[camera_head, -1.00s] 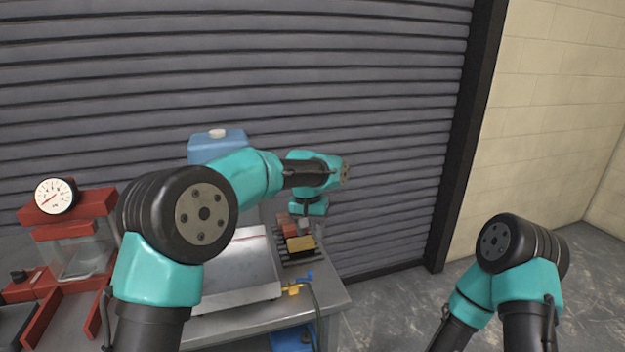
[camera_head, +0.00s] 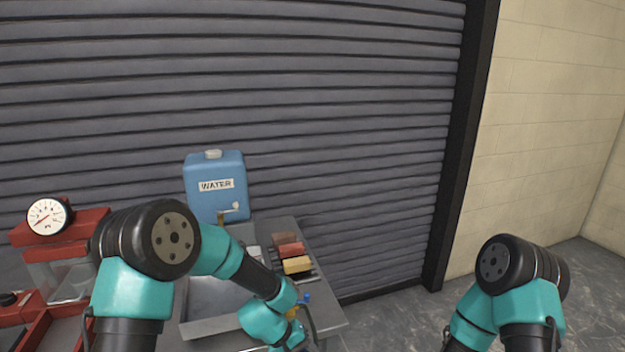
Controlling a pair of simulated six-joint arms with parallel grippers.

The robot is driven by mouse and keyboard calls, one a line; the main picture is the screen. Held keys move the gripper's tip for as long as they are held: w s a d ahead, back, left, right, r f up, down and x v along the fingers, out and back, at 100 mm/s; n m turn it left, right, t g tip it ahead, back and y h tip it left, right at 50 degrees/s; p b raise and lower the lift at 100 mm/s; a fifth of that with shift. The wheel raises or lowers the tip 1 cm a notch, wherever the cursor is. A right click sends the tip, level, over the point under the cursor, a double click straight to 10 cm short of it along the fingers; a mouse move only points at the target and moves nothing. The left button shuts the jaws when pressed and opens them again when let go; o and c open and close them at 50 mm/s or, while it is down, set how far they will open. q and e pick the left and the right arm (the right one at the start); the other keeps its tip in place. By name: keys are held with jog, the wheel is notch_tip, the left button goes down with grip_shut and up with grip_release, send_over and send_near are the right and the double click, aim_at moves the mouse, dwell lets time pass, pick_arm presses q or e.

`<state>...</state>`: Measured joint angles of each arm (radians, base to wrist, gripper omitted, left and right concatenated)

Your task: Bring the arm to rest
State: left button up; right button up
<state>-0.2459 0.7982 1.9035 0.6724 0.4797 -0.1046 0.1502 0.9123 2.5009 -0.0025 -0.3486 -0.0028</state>
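My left arm comes in from the lower left and bends down over the front right of the metal table (camera_head: 325,318). My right arm shows at the lower right, folded over the floor beside the table. Its gripper is outside the view.
A blue water container (camera_head: 216,188) stands at the back of the table. Several coloured blocks (camera_head: 296,264) sit on a dark rack at the right. A red machine with a dial gauge (camera_head: 47,216) is at the left. A grey shutter (camera_head: 330,120) closes off the back.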

pick_arm(q)
jog(key=s+a+f+y, duration=0.3)
jog(key=s+a+f, duration=0.6)
jog(key=f, duration=0.4)
jog(key=s+a+f+m+t, duration=0.1)
jog(key=s+a+f, duration=0.2)
jog(key=s+a, duration=0.6)
jog(key=a, duration=0.2)
jog(key=shift+a+y, duration=0.3)
pick_arm(e)
jog(key=shift+w+a, duration=0.1)
